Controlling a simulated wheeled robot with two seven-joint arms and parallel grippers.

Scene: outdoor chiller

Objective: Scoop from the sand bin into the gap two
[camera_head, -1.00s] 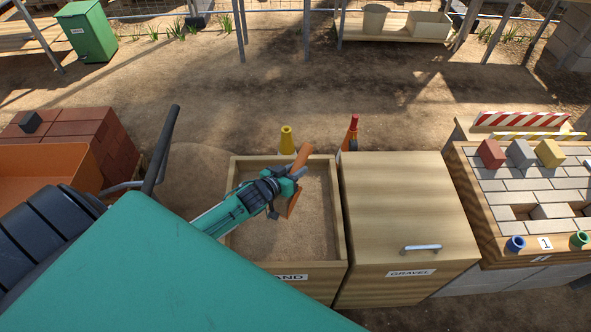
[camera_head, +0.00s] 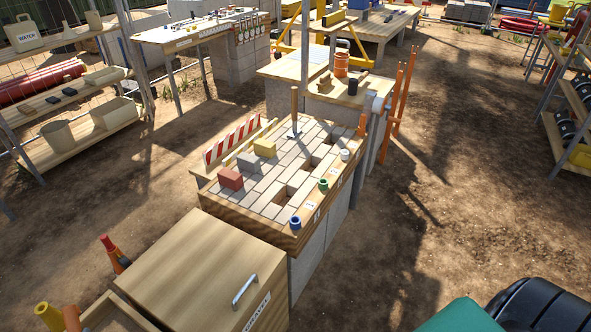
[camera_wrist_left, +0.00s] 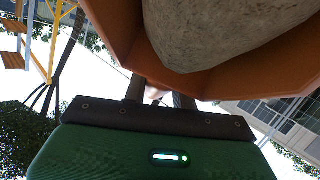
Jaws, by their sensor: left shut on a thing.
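My left gripper (camera_wrist_left: 157,92) is shut on the handle of an orange scoop (camera_wrist_left: 115,32) in the left wrist view. A rounded grey-brown load of sand (camera_wrist_left: 220,28) fills the scoop. In the head view only an orange-brown bit, probably the scoop, shows at the lower left corner. Just a corner of the sand bin (camera_head: 118,312) shows there. Gap two (camera_head: 309,160) is a dark opening among the grey pavers, beside the second label, between the green and white rings. My right gripper is out of view.
The closed gravel bin (camera_head: 205,265) stands between the sand bin and the paver table (camera_head: 262,203).

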